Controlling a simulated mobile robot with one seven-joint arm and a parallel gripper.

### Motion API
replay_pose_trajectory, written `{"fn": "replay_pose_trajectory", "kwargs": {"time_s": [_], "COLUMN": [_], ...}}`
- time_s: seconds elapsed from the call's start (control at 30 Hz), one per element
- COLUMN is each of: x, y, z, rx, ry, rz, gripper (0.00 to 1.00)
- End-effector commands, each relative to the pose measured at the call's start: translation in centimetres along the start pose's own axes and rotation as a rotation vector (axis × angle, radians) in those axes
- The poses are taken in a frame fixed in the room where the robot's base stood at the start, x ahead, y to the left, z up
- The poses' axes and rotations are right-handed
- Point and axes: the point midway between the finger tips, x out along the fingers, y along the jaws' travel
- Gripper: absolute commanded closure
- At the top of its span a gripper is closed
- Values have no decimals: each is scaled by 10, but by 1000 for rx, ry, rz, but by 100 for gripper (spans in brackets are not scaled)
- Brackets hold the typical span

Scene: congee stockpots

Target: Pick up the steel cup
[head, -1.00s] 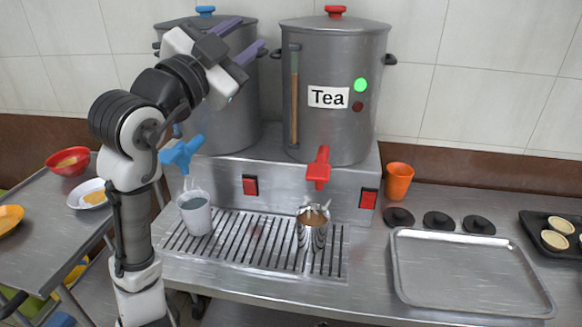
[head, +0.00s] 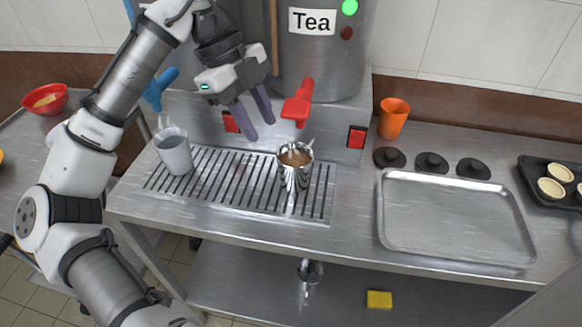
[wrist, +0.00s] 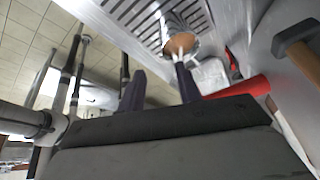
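A shiny steel cup (head: 296,174) filled with brown liquid stands upright on the slotted drip grate (head: 207,194), in front of and below the red tap (head: 301,101). In the wrist view the steel cup (wrist: 174,22) shows beyond the fingers, its brown top facing me. My gripper (head: 257,127) is open and empty, with its two dark purple fingers pointing down. It is above and to the left of the steel cup and apart from it. In the wrist view the fingers (wrist: 158,68) stand apart with nothing between them.
A whitish cup (head: 175,155) stands at the grate's left end under the blue tap (head: 159,90). An orange cup (head: 393,120), black lids (head: 431,163) and an empty metal tray (head: 455,222) are to the right. The tea stockpot (head: 325,65) rises behind. A yellow sponge (head: 379,299) lies below.

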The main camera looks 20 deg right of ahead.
Motion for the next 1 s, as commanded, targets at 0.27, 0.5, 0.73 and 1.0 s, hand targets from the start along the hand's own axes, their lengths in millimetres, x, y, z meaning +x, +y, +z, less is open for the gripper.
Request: {"fn": "replay_pose_trajectory", "kwargs": {"time_s": [0.27, 0.5, 0.73, 1.0], "x": [52, 76, 96, 127], "y": [-1, -2, -5, -6], "z": [-1, 0, -1, 1], "rx": [2, -1, 0, -1], "ry": [4, 1, 4, 2], "rz": [-3, -6, -6, -6], "gripper": [66, 66, 66, 66]}}
